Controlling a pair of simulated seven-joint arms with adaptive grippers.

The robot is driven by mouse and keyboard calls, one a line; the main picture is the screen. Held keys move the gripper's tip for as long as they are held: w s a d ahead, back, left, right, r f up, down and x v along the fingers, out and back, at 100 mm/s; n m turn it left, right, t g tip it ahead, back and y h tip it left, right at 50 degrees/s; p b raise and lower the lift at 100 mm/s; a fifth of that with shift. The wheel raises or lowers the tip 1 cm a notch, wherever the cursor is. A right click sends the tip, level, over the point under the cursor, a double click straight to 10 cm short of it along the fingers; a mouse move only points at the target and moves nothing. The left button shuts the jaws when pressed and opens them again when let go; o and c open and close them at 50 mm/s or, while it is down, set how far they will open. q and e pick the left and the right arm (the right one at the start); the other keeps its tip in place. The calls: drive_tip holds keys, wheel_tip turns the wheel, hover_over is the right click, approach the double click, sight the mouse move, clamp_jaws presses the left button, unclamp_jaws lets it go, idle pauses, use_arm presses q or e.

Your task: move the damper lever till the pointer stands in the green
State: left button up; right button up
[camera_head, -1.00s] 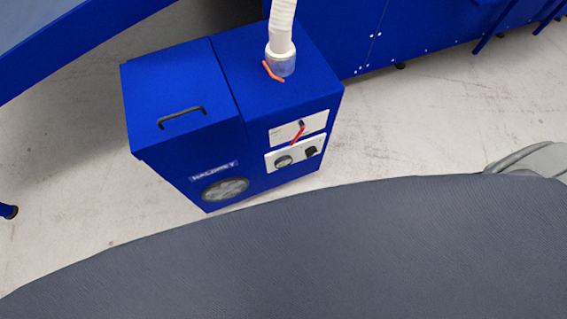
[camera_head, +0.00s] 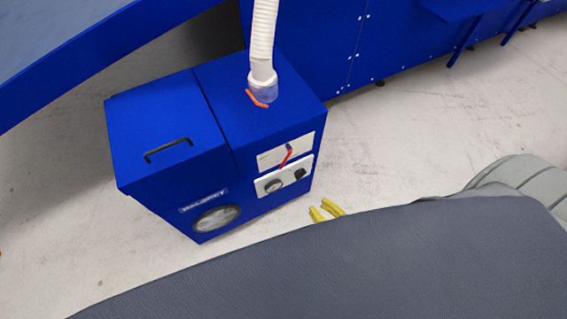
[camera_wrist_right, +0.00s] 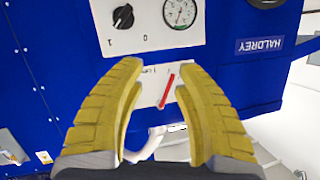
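A blue cabinet (camera_head: 160,115) has a white upper plate with a red lever (camera_head: 286,158), which also shows between my fingers in the right wrist view (camera_wrist_right: 166,90). An orange lever (camera_head: 257,98) sits at the base of the hose on top; I cannot tell for sure which is the damper lever. Below the red lever is a round gauge (camera_head: 273,185), seen upside down in the wrist view (camera_wrist_right: 180,12); its pointer's zone is too small to tell. My right gripper (camera_head: 327,211) is open and empty, its yellow fingers in front of the panel, apart from the lever. My left gripper is not in view.
A black knob (camera_wrist_right: 123,17) is beside the gauge. A white hose (camera_head: 262,40) rises from the cabinet top, and a black handle (camera_head: 168,150) is on its lid. Pale floor (camera_head: 400,130) is clear to the right.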

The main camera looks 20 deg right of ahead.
sight(284, 163)
wheel_tip(284, 163, up, 8)
drive_tip(key=w+a+m+t+y, duration=0.1)
drive_tip(key=w+a+m+t, duration=0.1)
drive_tip(key=w+t, duration=0.1)
drive_tip(key=x, duration=1.6)
drive_tip(key=shift+w+r, duration=0.15)
drive_tip(key=shift+w, duration=0.25)
drive_tip(key=shift+c, duration=0.3)
clamp_jaws()
